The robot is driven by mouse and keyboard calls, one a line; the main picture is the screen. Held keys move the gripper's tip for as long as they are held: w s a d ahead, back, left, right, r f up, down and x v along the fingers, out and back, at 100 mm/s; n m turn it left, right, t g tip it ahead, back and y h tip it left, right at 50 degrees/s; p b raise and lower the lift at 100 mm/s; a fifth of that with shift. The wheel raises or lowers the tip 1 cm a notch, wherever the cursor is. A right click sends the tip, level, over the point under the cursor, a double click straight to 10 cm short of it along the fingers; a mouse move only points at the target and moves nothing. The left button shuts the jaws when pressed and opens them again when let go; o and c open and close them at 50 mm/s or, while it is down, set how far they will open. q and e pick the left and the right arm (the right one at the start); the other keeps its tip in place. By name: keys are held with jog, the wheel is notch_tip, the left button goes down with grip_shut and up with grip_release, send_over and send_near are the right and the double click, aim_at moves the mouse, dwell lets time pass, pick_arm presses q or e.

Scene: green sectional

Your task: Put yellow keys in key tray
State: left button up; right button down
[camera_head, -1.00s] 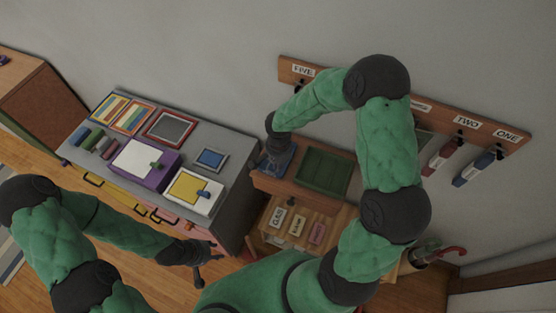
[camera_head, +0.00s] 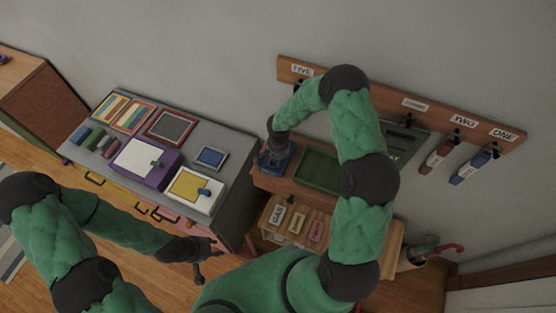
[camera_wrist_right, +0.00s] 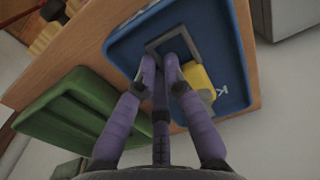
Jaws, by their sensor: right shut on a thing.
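The blue key tray (camera_head: 283,165) sits at the left end of the wooden shelf and fills the upper part of the right wrist view (camera_wrist_right: 236,62). The yellow keys (camera_wrist_right: 199,79) show there as a yellow fob with a grey square piece, over the tray's floor. My right gripper (camera_wrist_right: 168,72) is shut on the yellow keys, low at the tray; whether they touch its floor I cannot tell. In the head view my right gripper (camera_head: 273,158) partly hides the tray and the keys. My left gripper (camera_head: 207,260) is open and empty, in front of the grey cabinet.
A green tray (camera_head: 318,169) stands right beside the blue one. Labelled slots with tags (camera_head: 297,224) lie below. A wall rack (camera_head: 430,112) holds red and blue hanging items. The grey cabinet (camera_head: 228,185) at left bears boxes and frames.

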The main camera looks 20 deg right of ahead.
jog(key=shift+f, duration=0.2)
jog(key=shift+f, duration=0.1)
jog(key=c, duration=1.3)
grip_release()
jog(key=shift+c, duration=0.2)
